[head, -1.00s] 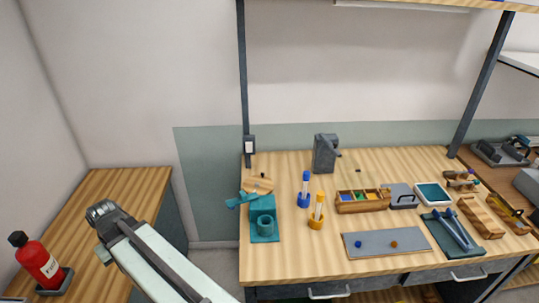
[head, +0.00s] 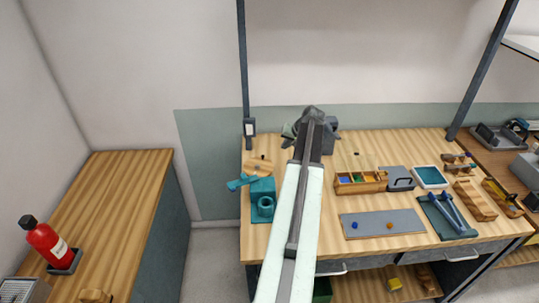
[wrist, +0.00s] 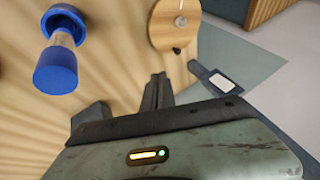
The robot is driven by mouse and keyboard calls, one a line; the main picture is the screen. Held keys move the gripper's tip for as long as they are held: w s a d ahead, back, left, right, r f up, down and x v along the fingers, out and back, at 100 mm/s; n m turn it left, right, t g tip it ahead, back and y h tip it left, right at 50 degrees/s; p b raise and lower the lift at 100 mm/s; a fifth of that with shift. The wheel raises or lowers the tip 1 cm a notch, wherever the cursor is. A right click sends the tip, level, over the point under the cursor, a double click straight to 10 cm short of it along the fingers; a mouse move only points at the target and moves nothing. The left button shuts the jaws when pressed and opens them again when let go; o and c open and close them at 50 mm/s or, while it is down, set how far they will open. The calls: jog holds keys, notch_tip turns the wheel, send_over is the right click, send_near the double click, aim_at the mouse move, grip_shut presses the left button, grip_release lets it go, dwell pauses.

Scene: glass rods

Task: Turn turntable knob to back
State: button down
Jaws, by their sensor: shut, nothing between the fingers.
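The turntable is a round wooden disc (head: 257,169) at the back left of the workbench, behind a teal stand. In the wrist view the disc (wrist: 173,27) is at the top, cut by the frame edge. A small dark knob (wrist: 177,50) sits near its rim, and a pale round piece shows nearer its middle. My gripper (wrist: 158,88) is shut and empty, with its dark fingertips below the disc in that view and apart from it. In the head view my arm reaches up over the bench, and the gripper is mostly hidden behind it, right of the turntable.
A blue holder (wrist: 60,60) stands left of my gripper in the wrist view. A teal stand (head: 262,205) is in front of the turntable. A compartment box (head: 360,182) and a grey plate (head: 382,223) lie to the right. A fire extinguisher (head: 48,243) stands at the left.

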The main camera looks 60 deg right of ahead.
jog(key=b, duration=0.9)
send_near(269, 161)
jog(key=d+f, duration=0.1)
jog(key=f, duration=0.1)
jog(key=w+d+f, duration=0.1)
jog(key=d, duration=0.1)
jog(key=shift+w+f, duration=0.15)
jog(key=shift+f, duration=0.25)
jog(key=w, duration=0.1)
jog(key=w+a, duration=0.1)
jog(key=w, duration=0.1)
jog(key=shift+w+a, duration=0.1)
jog(key=shift+a, duration=0.05)
jog(key=shift+w+a, duration=0.1)
jog(key=shift+w, duration=0.15)
